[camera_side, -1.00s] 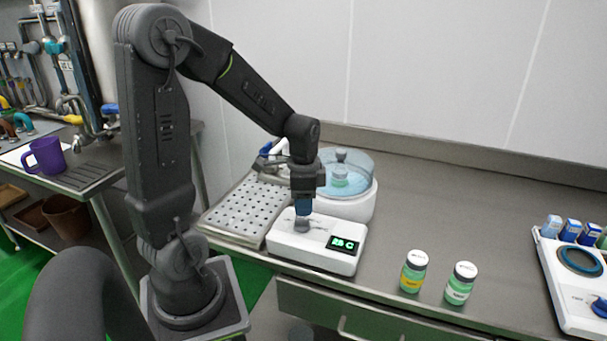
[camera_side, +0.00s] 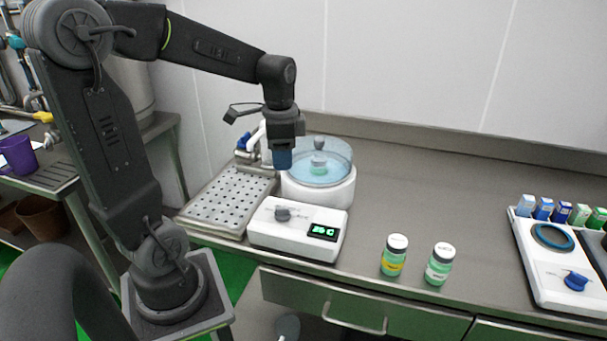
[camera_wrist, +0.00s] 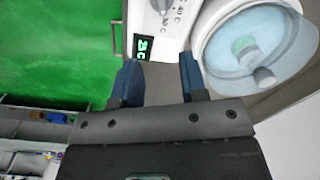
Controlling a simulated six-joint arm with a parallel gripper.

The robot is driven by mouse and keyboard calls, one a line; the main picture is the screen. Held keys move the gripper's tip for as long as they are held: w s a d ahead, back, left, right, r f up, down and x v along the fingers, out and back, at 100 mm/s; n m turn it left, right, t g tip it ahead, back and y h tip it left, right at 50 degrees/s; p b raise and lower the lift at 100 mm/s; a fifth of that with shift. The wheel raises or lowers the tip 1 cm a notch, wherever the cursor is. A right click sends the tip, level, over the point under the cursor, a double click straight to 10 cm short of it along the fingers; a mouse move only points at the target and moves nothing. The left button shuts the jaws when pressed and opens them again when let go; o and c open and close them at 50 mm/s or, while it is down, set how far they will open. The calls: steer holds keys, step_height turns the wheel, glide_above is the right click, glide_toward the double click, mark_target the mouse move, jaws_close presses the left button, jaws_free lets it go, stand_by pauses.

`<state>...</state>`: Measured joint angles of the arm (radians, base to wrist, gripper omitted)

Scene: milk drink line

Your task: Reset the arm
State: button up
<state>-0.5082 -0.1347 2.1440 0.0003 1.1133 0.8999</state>
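My gripper (camera_side: 281,159) points down in the side view, raised above the white control box and clear of it. In the wrist view my gripper (camera_wrist: 157,80) shows two blue fingers spread apart with nothing between them. The white control box (camera_side: 270,233) has a grey knob (camera_side: 283,214) and a green-lit display (camera_side: 323,231). In the wrist view the knob (camera_wrist: 161,4) is at the top edge, partly cut off, with the display (camera_wrist: 142,46) below it.
A white round bath with a clear blue lid (camera_side: 320,165) stands just behind the box. A perforated tray (camera_side: 228,198) lies to the left. A white device with a blue ring (camera_side: 553,237) is farther right. The bench middle is clear.

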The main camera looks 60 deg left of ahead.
steer(key=s+d+r+n+t, duration=0.1)
steer(key=s+d+n+t, duration=0.1)
steer(key=d, duration=0.5)
steer(key=s+d+r+n+t, duration=0.2)
steer(key=s+d+t, duration=0.1)
steer(key=s+d, duration=0.2)
steer(key=d, duration=0.2)
steer(key=shift+s+d+r, duration=0.15)
steer(key=shift+s+d, duration=0.05)
steer(key=shift+d, duration=0.2)
